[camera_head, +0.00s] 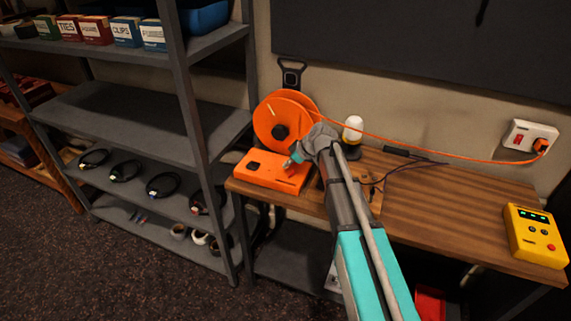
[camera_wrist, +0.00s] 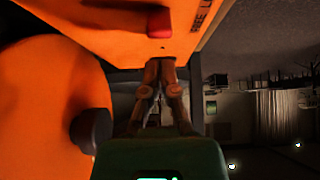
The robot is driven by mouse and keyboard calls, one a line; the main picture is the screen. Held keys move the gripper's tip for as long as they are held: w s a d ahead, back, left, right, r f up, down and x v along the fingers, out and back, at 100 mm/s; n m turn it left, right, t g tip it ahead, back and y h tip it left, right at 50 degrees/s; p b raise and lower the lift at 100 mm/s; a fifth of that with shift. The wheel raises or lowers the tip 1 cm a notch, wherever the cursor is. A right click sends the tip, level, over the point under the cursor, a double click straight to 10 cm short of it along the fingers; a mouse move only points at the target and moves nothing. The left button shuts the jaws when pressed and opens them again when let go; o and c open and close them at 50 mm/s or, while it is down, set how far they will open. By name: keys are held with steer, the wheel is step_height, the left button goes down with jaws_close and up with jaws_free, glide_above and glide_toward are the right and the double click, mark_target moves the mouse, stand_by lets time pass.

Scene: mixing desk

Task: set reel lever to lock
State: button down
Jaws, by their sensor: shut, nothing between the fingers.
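The orange cable reel (camera_head: 280,118) stands on its orange base (camera_head: 268,174) at the left end of the wooden desk. In the wrist view, the reel disc (camera_wrist: 45,115) fills the left side and the base face (camera_wrist: 110,35) fills the top. A red lever (camera_wrist: 160,22) stands out from that face, near partly cut-off dark lettering. My gripper (camera_wrist: 160,65) is shut and empty. Its fingertips are at the edge of the base face, just below the lever in the picture; I cannot tell whether they touch. In the head view my gripper (camera_head: 297,159) is at the base's right part.
An orange cord runs from the reel to a wall socket (camera_head: 530,137) at the right. A white-topped bottle-like item (camera_head: 353,130) stands behind my arm. A yellow box (camera_head: 535,234) sits at the desk's right end. Grey shelving (camera_head: 130,112) stands left. The desk's middle is mostly clear.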

steer(key=s+d+r+p, duration=0.3)
steer(key=d+r+p, duration=0.1)
steer(key=d, duration=0.4)
steer(key=shift+d, duration=0.35)
stand_by(0.4)
steer(key=shift+s+d+f, duration=0.2)
steer(key=shift+s, duration=0.15)
steer(key=s+d+f+m+h, duration=0.1)
steer(key=s+d+m+h, duration=0.1)
steer(key=s+d+m, duration=0.2)
steer(key=s+d+f+m+g+h, duration=0.1)
steer(key=s+d+m, duration=0.3)
steer(key=s, duration=0.6)
steer(key=s+d+f+m+g+h, duration=0.1)
steer(key=s+d+m+h, duration=0.3)
steer(key=s+m, duration=0.2)
steer(key=shift+s+d+f, duration=0.25)
steer(key=shift+s+f, duration=0.1)
steer(key=shift+s, duration=0.55)
